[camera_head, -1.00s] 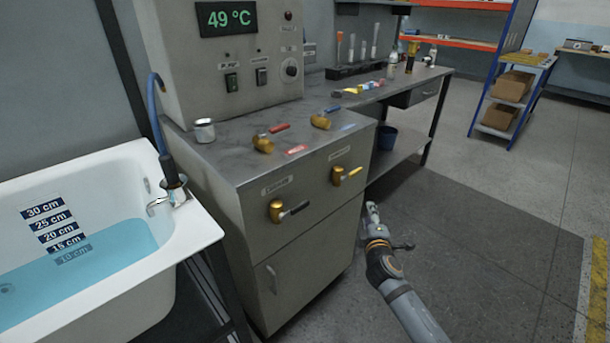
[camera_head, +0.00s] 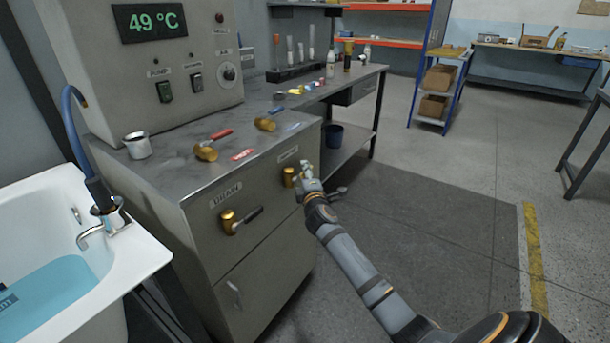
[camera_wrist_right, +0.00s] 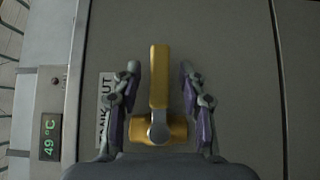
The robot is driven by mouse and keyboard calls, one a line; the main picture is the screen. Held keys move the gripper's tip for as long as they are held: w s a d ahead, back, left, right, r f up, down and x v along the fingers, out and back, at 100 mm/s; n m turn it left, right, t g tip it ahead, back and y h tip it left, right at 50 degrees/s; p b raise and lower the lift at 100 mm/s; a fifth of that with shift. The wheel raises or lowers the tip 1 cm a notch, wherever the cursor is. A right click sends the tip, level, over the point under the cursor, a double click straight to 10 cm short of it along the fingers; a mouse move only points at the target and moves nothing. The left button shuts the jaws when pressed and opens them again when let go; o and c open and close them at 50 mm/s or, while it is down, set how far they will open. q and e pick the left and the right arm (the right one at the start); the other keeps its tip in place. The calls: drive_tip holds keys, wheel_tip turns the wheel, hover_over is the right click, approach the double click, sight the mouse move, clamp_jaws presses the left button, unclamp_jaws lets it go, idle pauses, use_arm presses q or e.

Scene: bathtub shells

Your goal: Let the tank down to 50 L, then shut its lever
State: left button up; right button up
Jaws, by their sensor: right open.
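The tank-out lever (camera_wrist_right: 159,80) is a yellow handle on a brass valve on the cabinet front. In the head view its brass body (camera_head: 289,176) shows, with the handle hidden behind my gripper. My right gripper (camera_head: 306,178) is at this lever. In the right wrist view its open fingers (camera_wrist_right: 160,72) stand on both sides of the yellow handle, with a gap on each side. The handle lies sideways, pointing right along the cabinet front. The tank and any litre scale are not in view. My left gripper is not in view.
A black-handled drain valve (camera_head: 238,219) sits left of the yellow one. Red and blue levers stand on the cabinet top (camera_head: 180,180) beside a metal cup (camera_head: 138,145). The white tub (camera_head: 130,262) with blue water is at left. The panel display (camera_head: 150,22) reads 49 °C.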

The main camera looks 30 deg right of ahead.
drive_tip(key=shift+w, duration=0.1)
clamp_jaws()
idle(0.5)
